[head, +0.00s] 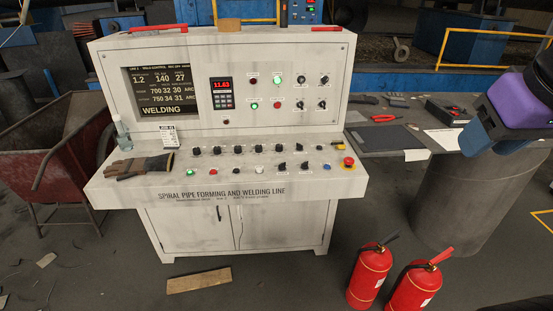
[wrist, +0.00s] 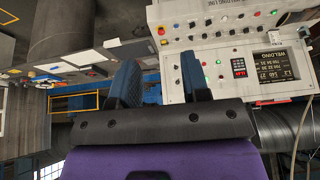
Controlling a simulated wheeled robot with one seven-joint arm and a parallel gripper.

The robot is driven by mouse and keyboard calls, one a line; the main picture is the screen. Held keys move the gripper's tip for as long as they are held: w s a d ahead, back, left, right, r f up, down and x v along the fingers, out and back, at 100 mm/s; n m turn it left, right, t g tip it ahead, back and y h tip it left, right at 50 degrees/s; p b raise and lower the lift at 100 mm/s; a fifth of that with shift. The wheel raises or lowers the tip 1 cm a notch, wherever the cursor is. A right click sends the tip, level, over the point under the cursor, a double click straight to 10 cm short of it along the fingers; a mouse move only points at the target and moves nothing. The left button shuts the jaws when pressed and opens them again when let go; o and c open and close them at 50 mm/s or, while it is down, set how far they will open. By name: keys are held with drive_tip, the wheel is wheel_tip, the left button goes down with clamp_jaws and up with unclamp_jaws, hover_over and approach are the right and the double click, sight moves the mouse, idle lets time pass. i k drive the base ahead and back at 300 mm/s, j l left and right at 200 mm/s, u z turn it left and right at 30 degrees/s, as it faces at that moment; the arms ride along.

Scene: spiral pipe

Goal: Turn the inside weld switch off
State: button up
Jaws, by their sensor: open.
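The control console (head: 120,195) stands in the middle of the head view, its screen (head: 160,92) reading "WELDING". Several black rotary switches (head: 238,149) line its sloping desk, with more on the upright panel (head: 324,79). Their labels are too small to read, so I cannot tell which is the inside weld switch. My gripper (wrist: 160,75) is open and empty, its two blue-grey fingers apart. In the head view it is at the right edge, above the side table and well apart from the console. The wrist view shows the console upside down at upper right.
A side table (head: 385,140) with red-handled pliers (head: 385,118) and other tools adjoins the console on the right. A red emergency button (head: 349,161) sits at the desk's right end. Red extinguishers (head: 369,275) stand on the floor.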

sight(282, 167)
drive_tip(key=i+j, duration=0.75)
drive_tip(key=i, duration=0.1)
